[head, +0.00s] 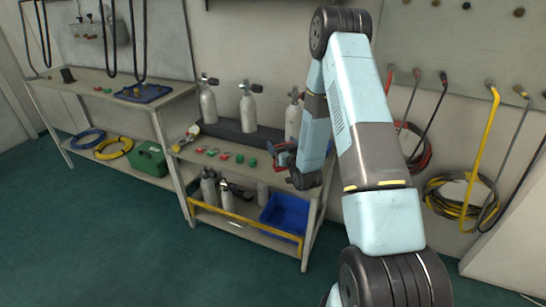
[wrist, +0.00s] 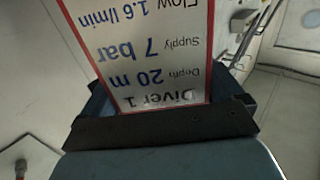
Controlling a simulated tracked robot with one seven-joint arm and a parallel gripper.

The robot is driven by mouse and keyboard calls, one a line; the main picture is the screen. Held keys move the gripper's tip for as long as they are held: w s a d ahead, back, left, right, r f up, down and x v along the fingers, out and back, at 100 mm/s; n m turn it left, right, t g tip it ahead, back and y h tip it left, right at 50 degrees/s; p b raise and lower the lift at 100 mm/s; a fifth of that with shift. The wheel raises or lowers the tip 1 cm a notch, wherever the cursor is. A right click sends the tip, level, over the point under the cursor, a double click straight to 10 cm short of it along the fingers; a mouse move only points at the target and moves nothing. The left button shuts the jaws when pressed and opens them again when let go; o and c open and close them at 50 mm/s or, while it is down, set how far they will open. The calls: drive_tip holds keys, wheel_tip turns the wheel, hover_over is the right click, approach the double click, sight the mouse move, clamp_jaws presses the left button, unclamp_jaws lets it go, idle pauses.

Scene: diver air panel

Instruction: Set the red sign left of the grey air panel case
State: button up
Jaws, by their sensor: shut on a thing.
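My gripper (wrist: 160,125) is shut on the red sign (wrist: 150,50), a white plate with a red border. It reads upside down in the wrist view: Diver 1, depth 20 m, supply 7 bar, flow 1.6 l/min. In the head view my gripper (head: 284,158) is over the right end of the low bench, partly hidden by my arm. The sign is hard to make out there.
The low bench (head: 225,170) carries small red and green parts and several grey cylinders (head: 248,108). A blue bin (head: 287,212) is on its lower shelf. A taller bench (head: 115,84) stands at left. Hoses (head: 455,195) hang at right. The green floor (head: 110,240) in front is clear.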

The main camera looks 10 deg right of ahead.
drive_tip(key=w+f, duration=0.6)
drive_tip(key=f, duration=0.3)
drive_tip(key=shift+w+f, duration=0.4)
drive_tip(key=shift+a, duration=0.1)
drive_tip(key=o, duration=1.1)
